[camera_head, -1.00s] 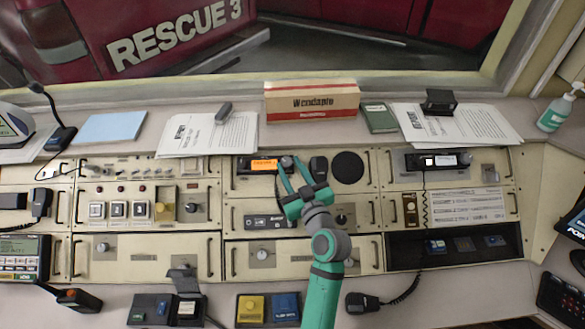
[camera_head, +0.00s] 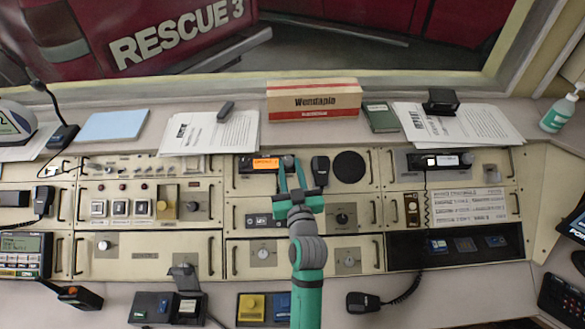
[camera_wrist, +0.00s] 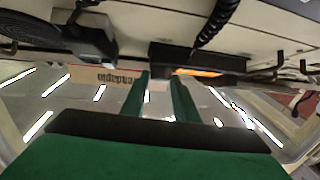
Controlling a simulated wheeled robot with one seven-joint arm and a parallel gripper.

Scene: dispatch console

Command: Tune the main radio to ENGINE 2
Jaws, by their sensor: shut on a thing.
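The main radio (camera_head: 245,166) is a dark unit with a lit orange display (camera_head: 265,163) in the upper middle panel. The display's lettering is too small to read surely. Its round grey knob (camera_head: 289,160) is at the right end of its face. My gripper (camera_head: 290,170) reaches up from below, with its two green fingers on either side of the knob, shut on it. In the wrist view the fingers (camera_wrist: 160,78) reach the dark radio front (camera_wrist: 183,58) beside the orange glow (camera_wrist: 200,72); the knob is mostly hidden there.
A hand microphone (camera_head: 320,168) hangs close to the right of my fingers, with a round speaker (camera_head: 349,167) beyond it. Another radio (camera_head: 440,160) is further right. A Wendapio box (camera_head: 313,99) stands on the ledge above. The counter strip below the panels has loose switch boxes.

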